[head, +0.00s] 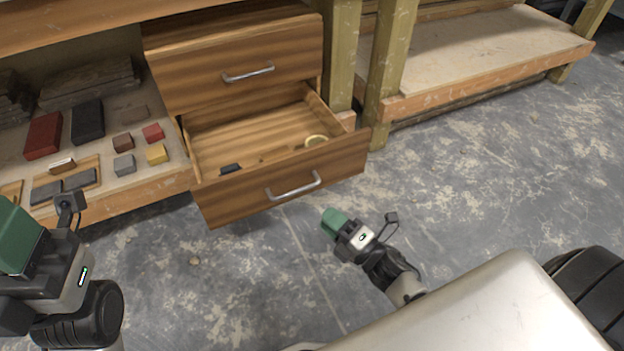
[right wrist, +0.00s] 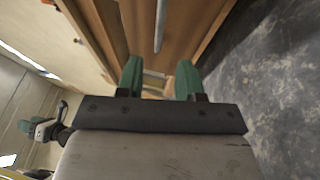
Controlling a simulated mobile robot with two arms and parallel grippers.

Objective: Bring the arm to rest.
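My right gripper (head: 333,222) is in front of the pulled-out lower drawer (head: 240,203), to the right of its metal handle (head: 293,187) and apart from it. In the right wrist view its two green fingers stand apart with nothing between them (right wrist: 159,82). The drawer handle also shows beyond them (right wrist: 159,25). My left gripper (head: 14,238) is at the left edge of the head view, in front of the shelf. Only its green finger side shows, so its opening is hidden.
The open drawer holds a small dark object (head: 230,168) and a yellowish ring (head: 316,140). The upper drawer (head: 240,70) is shut. Several coloured blocks lie on the left shelf (head: 128,183). A wooden bench (head: 470,85) stands at the back right. The floor (head: 480,190) at right is clear.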

